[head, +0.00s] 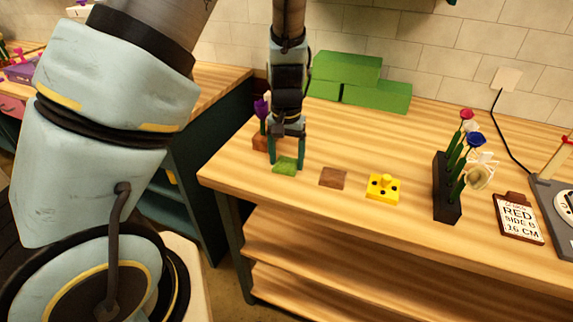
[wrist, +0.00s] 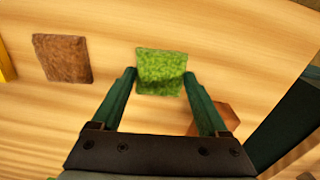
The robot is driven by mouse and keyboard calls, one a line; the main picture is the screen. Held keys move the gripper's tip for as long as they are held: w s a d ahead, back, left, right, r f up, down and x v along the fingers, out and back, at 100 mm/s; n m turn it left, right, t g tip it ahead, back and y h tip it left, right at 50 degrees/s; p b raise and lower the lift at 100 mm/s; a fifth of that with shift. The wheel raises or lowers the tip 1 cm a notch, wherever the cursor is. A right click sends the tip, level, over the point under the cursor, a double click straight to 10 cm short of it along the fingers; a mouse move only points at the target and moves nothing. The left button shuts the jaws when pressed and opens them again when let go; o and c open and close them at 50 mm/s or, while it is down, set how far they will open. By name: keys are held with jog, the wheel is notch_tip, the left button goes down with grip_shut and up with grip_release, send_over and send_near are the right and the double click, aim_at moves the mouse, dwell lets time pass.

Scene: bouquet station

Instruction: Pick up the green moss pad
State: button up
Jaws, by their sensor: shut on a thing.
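The green moss pad (head: 286,165) is a small flat square near the left front part of the wooden table. In the wrist view the moss pad (wrist: 161,70) lies between my two fingertips, with the fingers at its left and right sides. My gripper (head: 287,162) points down over it and is shut on the pad. It also shows in the wrist view (wrist: 160,78). The pad is at or close to the tabletop; I cannot tell whether it is lifted.
A brown pad (head: 333,177) lies to the right, then a yellow block with holes (head: 383,188). A black flower rack (head: 446,190) and a clipboard (head: 518,218) stand further right. Green blocks (head: 376,97) are at the back. A terracotta piece (wrist: 228,116) is close to my right finger.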

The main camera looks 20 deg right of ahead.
jog(key=c, duration=0.6)
jog(key=shift+c, duration=0.3)
